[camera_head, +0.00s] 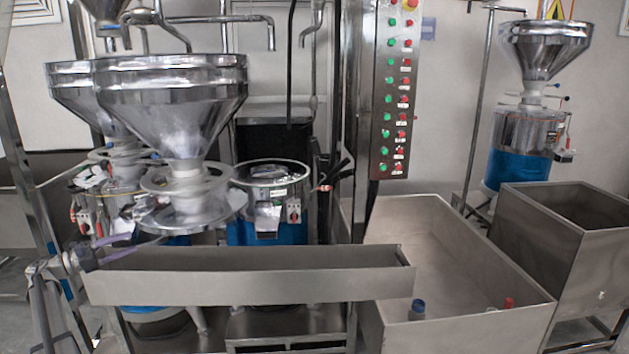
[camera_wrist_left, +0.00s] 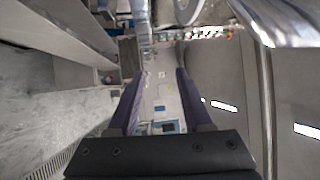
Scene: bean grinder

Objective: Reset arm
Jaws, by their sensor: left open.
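My left gripper (camera_head: 140,246) is at the left of the head view, beside the left end of the long metal trough and below the funnel hopper. In the left wrist view its two purple fingers (camera_wrist_left: 161,76) stand apart with nothing between them. My right gripper is in neither view.
A long steel trough (camera_head: 250,287) crosses the foreground. A shiny funnel hopper (camera_head: 175,108) stands over grinder machines at left. A deep steel bin (camera_head: 455,255) holds a small blue item (camera_head: 417,309) and a red-topped one (camera_head: 507,303). A button panel (camera_head: 396,90) stands behind.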

